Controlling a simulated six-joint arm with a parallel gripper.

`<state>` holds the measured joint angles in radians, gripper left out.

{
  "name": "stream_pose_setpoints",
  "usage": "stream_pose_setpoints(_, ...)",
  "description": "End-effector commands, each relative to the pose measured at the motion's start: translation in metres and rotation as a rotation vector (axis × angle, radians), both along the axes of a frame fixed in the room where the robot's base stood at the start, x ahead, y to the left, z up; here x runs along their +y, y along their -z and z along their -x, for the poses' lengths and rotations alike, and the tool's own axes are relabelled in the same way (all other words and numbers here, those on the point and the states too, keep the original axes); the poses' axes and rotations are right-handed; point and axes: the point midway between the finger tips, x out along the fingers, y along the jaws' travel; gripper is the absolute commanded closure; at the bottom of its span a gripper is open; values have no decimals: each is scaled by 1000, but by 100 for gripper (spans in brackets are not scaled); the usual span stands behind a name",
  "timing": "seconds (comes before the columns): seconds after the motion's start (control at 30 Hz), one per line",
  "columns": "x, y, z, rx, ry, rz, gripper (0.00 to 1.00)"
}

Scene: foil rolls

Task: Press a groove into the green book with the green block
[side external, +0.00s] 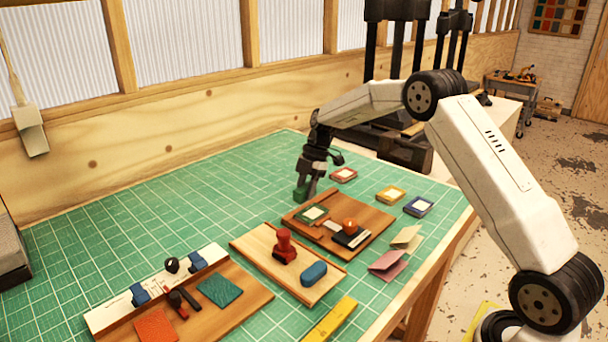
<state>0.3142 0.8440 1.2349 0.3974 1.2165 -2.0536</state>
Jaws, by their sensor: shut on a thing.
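My gripper (309,182) is shut on a small green block (301,193) and points down. The block is at the back left edge of a brown wooden board; whether it touches the board or mat cannot be told. A green-edged square piece with a pale centre (312,214), possibly the green book, lies on that board just in front of and to the right of the block, apart from it. A dark teal textured square (220,289) lies on the left board. No groove can be made out on either.
The brown board (352,258) also bears an orange-knobbed tool (350,227). A light board (250,248) holds a red stamp (284,246) and blue block (313,273). The mat's back left is clear.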

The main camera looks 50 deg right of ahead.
Motion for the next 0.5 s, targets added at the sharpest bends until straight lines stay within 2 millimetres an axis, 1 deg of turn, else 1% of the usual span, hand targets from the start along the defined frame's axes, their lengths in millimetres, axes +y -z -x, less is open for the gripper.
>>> stream_pose_setpoints(0.3,0,22,0,2,0,-1,100)
stream_pose_setpoints(0.5,0,32,0,0,0,0,100)
